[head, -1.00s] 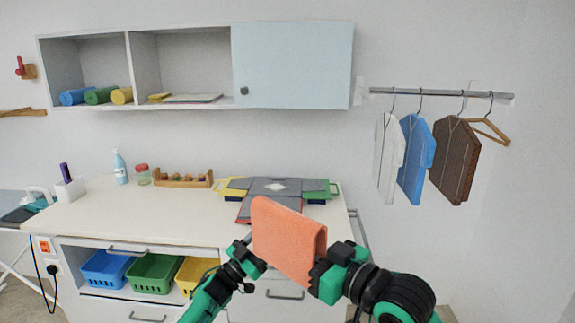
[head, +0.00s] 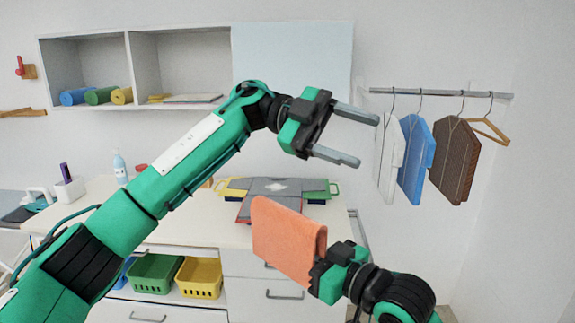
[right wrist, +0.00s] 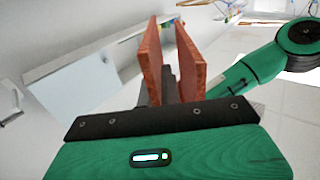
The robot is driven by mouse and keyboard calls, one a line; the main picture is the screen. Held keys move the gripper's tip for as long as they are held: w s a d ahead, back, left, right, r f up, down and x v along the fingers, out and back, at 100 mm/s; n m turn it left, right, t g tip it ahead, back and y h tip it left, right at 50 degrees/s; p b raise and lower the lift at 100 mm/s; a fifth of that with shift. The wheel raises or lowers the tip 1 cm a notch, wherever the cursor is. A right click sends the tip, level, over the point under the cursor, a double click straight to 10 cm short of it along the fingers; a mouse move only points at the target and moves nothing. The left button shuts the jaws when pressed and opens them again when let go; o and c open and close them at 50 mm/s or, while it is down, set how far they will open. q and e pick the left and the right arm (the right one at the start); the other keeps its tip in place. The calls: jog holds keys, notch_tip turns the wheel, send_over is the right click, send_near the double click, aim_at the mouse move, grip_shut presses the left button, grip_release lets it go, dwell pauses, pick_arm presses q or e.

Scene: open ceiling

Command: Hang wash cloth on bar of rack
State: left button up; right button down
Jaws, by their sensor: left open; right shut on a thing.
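An orange wash cloth (head: 288,242) hangs folded in front of the counter in the head view. My right gripper (head: 322,272) is shut on its lower right part. In the right wrist view the cloth (right wrist: 152,60) shows as two hanging layers beyond the gripper (right wrist: 160,105), with a gap between them. My left gripper (head: 348,135) is open and empty, raised above and to the right of the cloth, with its fingers pointing right. A metal bar (head: 440,95) on the right wall holds several hangers with garments. A rail (head: 358,228) shows at the counter's right end, partly hidden.
Shirts on hangers (head: 416,150) hang to the right of my left gripper. The counter (head: 205,222) carries a folding board (head: 275,187). A wall cabinet (head: 290,60) is behind my left arm. Baskets (head: 200,277) stand in the open shelf below.

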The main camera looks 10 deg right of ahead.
pick_arm(q)
jog(key=s+f+t+y, duration=0.2)
jog(key=y, duration=0.1)
jog(key=n+t+y, duration=0.6)
jog(key=t+y, duration=0.2)
jog(key=y, duration=0.1)
send_near(288, 228)
jog(key=w, duration=0.1)
jog(key=w+d, duration=0.1)
jog(key=w, duration=0.1)
jog(key=shift+a+f+n+y, duration=0.15)
jog(key=shift+f+n+y, duration=0.1)
jog(key=shift+n+y, duration=0.05)
notch_tip(288, 228, down, 12)
jog(key=shift+r, duration=0.2)
jog(key=c, duration=0.9)
jog(key=shift+c, duration=0.8)
pick_arm(e)
jog(key=c, duration=1.5)
grip_release()
